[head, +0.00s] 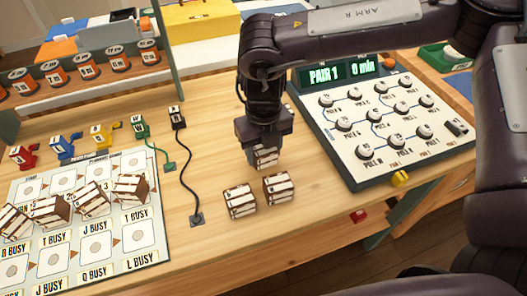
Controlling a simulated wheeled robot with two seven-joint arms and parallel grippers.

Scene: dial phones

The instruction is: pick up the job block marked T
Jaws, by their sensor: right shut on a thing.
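My right gripper (265,144) points down over the wooden table and is shut on a brown-and-white striped job block (267,158). The gripper covers the top of this block, and I cannot read its mark. Two similar job blocks stand just in front of it, one on the left (240,202) and one on the right (277,188). Several more job blocks (91,199) sit in a row on the white board at the left. I cannot make out a T on any block. My left gripper is not in view.
The white board (150,240) has squares labelled BUSY. Small coloured plugs stand behind it, and a black cord (184,175) runs along the table. The table's front middle is bare.

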